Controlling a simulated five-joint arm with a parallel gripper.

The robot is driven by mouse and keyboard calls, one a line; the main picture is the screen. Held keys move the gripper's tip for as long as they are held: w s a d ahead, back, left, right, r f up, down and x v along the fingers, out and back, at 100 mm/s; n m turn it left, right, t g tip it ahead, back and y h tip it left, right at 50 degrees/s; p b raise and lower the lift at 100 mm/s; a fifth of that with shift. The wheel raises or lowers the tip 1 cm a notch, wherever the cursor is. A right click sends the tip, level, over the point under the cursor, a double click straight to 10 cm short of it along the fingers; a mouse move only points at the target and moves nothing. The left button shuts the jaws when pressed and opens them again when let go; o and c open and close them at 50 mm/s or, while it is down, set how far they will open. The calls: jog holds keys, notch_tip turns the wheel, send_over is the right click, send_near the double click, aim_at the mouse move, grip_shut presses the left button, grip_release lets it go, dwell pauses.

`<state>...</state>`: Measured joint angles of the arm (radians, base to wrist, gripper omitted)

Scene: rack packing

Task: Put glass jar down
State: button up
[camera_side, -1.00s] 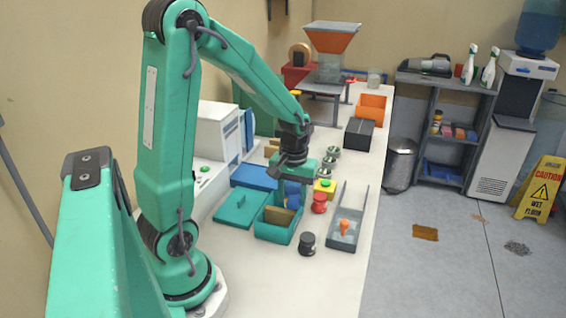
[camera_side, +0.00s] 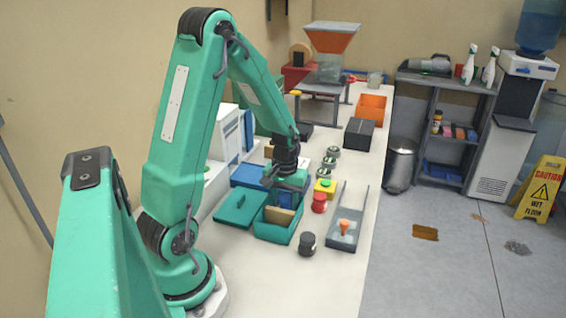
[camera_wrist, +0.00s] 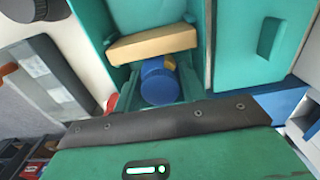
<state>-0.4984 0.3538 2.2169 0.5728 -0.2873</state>
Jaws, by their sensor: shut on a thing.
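The glass jar shows in the wrist view as a round blue lid (camera_wrist: 158,85) with a bit of yellow beside it; its glass body is mostly hidden. My gripper (camera_side: 284,196) is shut on it, pointing down into the open teal bin (camera_side: 268,233). In the side view the jar is a small blue patch behind the fingers. A tan block (camera_side: 278,216) stands in the bin beside the jar. I cannot tell whether the jar touches the bin floor.
A teal lid with a handle (camera_side: 238,207) lies left of the bin. A black-capped jar (camera_side: 307,244), a red button (camera_side: 319,202), a yellow box with a green button (camera_side: 325,187) and a grey tray with an orange cone (camera_side: 345,232) stand to the right. The front counter is clear.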

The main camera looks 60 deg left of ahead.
aim_at(285, 197)
jog(key=shift+f, duration=0.5)
jog(key=shift+f, duration=0.15)
jog(key=o, duration=0.8)
notch_tip(285, 197, up, 12)
jog(key=shift+r, duration=0.2)
dwell(0.7)
